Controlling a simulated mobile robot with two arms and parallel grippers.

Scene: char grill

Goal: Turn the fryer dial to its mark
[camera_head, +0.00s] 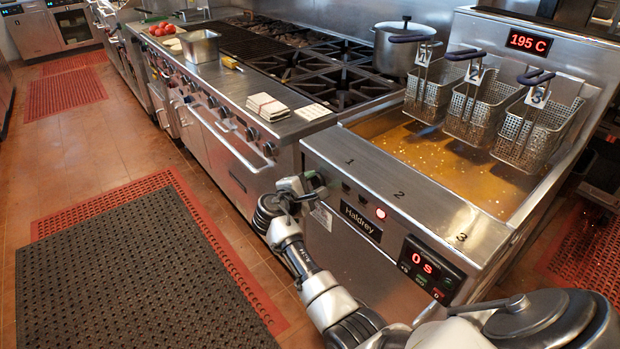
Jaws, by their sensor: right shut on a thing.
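The fryer (385,190) stands at the right, with a steel front panel and a display reading 195 C (528,42). My right gripper (312,188) is at the left end of the fryer's front panel, shut on the fryer dial. The gripper covers the dial, so its pointer and mark cannot be made out. A red lamp (381,213) glows on the panel to the right of the gripper. A timer (425,266) farther right reads 0 s. My left gripper is not in view.
Several numbered baskets (480,108) hang over the oil (440,160). A range (300,70) stands left of the fryer, with a pot (395,50), a steel pan (200,46) and folded cloths (267,107).

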